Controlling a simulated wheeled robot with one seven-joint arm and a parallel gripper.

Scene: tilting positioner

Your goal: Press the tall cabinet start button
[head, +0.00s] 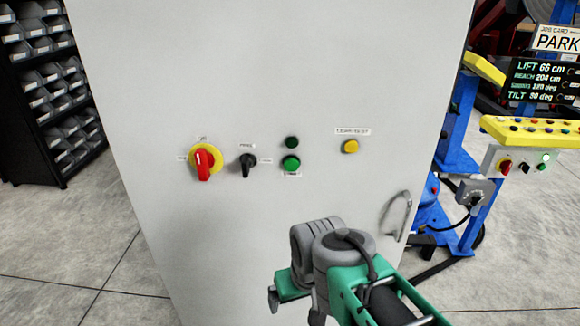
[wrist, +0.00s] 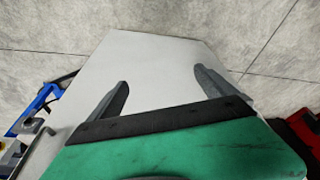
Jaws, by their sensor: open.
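The tall pale grey cabinet (head: 240,60) fills the middle of the head view. A bright green button (head: 291,163) sits on its front with a small label below it, too small to read. A darker green round part (head: 292,142) sits just above it. My gripper (head: 293,306) is below the green button in the head view, apart from it in the picture. In the wrist view, my gripper (wrist: 163,80) shows two separated fingers with nothing between them. A pale cabinet surface (wrist: 155,65) lies beyond the fingers. The green button does not show in the wrist view.
Left of the button are a red-and-yellow rotary switch (head: 204,161) and a black selector (head: 247,163); right is a yellow button (head: 351,146). A metal handle (head: 396,217) sticks out lower right. A blue-framed machine (head: 460,150) stands right, bin shelves (head: 45,90) left.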

